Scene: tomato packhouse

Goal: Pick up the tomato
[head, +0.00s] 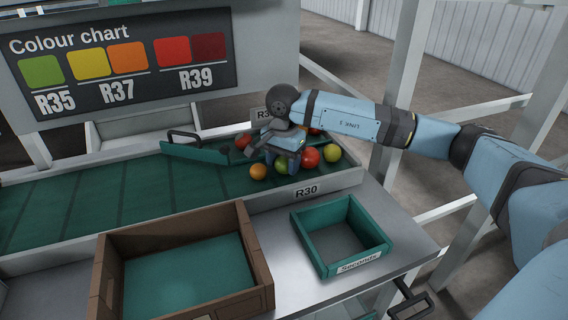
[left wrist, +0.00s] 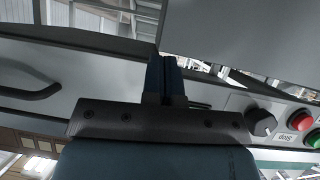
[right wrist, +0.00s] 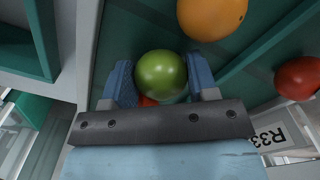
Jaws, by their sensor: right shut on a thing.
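Several loose tomatoes lie at the right end of the green sorting belt. My right gripper (head: 283,158) reaches down among them from the right. It is shut on a green tomato (right wrist: 161,76), held between its two blue fingers in the right wrist view; the same tomato (head: 281,165) is partly hidden by the gripper in the head view. An orange tomato (head: 258,172) is just left of it, and a red tomato (head: 311,157) and a yellow-green tomato (head: 332,153) are to the right. My left gripper (left wrist: 166,72) has its fingers together and empty, near a grey panel.
A brown crate (head: 262,262) with a green base and a green Seconds bin (head: 318,262) stand in front of the belt (head: 110,195). A green gate bar (head: 195,153) crosses the belt. A colour chart (head: 120,60) hangs behind. Control buttons (left wrist: 300,120) are near my left gripper.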

